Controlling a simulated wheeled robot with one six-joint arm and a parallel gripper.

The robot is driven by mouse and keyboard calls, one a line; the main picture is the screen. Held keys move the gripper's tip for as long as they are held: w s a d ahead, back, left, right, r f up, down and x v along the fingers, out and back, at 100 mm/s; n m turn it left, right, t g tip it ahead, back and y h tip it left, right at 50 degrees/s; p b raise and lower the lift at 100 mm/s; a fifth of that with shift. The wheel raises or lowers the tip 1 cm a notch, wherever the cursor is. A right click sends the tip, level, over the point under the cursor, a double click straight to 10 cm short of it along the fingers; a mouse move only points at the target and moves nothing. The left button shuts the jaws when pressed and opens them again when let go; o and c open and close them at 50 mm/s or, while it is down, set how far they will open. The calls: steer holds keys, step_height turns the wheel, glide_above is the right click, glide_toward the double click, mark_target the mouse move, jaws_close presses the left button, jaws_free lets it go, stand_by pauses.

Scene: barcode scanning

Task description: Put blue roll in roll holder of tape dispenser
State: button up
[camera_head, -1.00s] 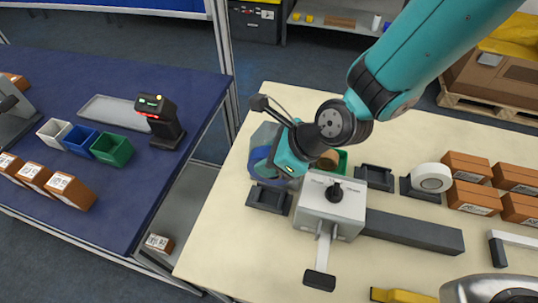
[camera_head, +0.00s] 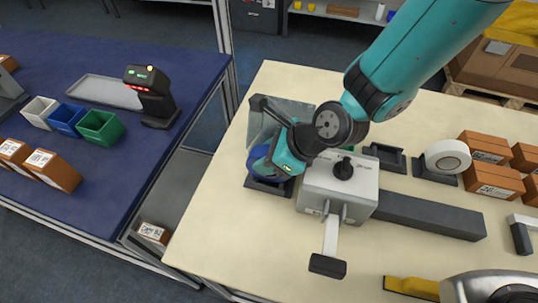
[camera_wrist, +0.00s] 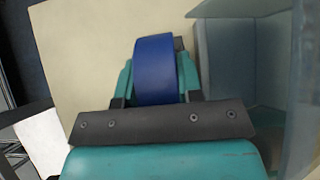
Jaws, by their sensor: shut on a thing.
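My gripper (camera_head: 270,163) is shut on a blue roll (camera_head: 258,166) in the head view. The roll also fills the space between the two teal fingers in the wrist view (camera_wrist: 155,68) and stands upright on its edge. In the head view the roll is just above or at a dark holder (camera_head: 268,189) on the cream table; the arm hides much of both, so I cannot tell whether they touch. A second dark holder (camera_head: 386,157) is empty. A white roll (camera_head: 447,156) sits in another dark holder (camera_head: 432,176).
A grey lever press (camera_head: 338,190) stands right beside my gripper. A translucent bin (camera_head: 262,118) is close behind it and at the right in the wrist view (camera_wrist: 225,65). Brown boxes (camera_head: 492,180) stand at the right. The table's front left is clear.

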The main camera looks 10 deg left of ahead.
steer(key=shift+s+d+f, duration=0.2)
steer(key=shift+d+f, duration=0.1)
steer(key=shift+f, duration=0.25)
steer(key=o, duration=1)
steer(key=shift+o, duration=0.2)
steer(key=shift+d+f, duration=0.1)
steer(key=shift+d+r, duration=0.25)
steer(key=shift+r, duration=0.25)
steer(key=a+r+v, duration=0.1)
steer(key=v, duration=1.5)
steer(key=shift+d+r, duration=0.2)
steer(key=shift+r, duration=0.05)
steer(key=shift+w, duration=0.1)
